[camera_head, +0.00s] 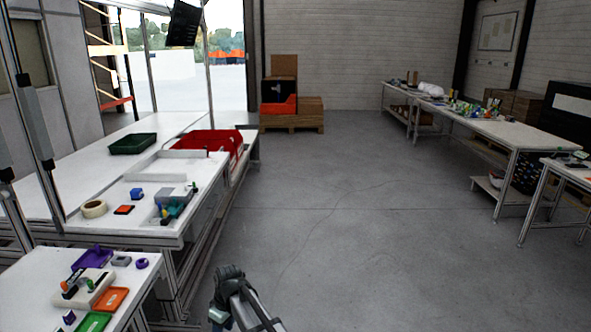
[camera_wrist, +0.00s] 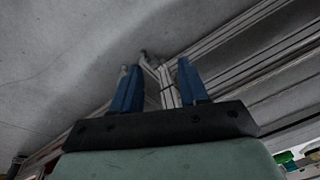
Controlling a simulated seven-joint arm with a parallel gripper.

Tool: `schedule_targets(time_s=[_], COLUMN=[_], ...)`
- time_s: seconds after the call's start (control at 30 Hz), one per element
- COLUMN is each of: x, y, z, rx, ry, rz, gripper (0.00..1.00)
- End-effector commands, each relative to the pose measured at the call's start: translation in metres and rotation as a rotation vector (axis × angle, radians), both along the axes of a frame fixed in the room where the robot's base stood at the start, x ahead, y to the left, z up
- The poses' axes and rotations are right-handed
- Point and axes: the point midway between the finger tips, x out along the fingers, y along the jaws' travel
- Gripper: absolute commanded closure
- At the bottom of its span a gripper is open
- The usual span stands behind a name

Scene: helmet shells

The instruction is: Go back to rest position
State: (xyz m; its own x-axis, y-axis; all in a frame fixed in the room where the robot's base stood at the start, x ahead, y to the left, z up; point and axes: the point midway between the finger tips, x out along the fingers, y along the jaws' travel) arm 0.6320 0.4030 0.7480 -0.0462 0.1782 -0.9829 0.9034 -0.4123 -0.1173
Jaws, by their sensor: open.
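My gripper (camera_wrist: 155,85) shows in the wrist view with its two blue fingers spread apart and nothing between them. Beyond the fingers are the grey floor and pale metal frame bars. In the head view a dark and grey part of my arm shows at the bottom, right of the near table; the fingers cannot be made out there. No helmet shell can be clearly made out in either view.
The near table (camera_head: 40,262) at left holds an orange tray (camera_head: 110,299), a green tray (camera_head: 94,322) and small parts. Behind it a longer bench holds a tape roll (camera_head: 93,209), a red bin (camera_head: 212,140) and a dark green tray (camera_head: 132,144). The middle floor is clear.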

Motion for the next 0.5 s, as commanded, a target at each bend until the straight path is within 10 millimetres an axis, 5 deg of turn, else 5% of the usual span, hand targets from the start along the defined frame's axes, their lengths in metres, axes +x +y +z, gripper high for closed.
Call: schedule_targets(time_s=[0.1, 0.5], x=[0.003, -0.017], y=[-0.066, -0.253], z=[-0.021, -0.074], rx=[-0.028, -0.11], ry=[0.009, 0.033], rz=[-0.157, -0.655], gripper=[0.56, 0.56])
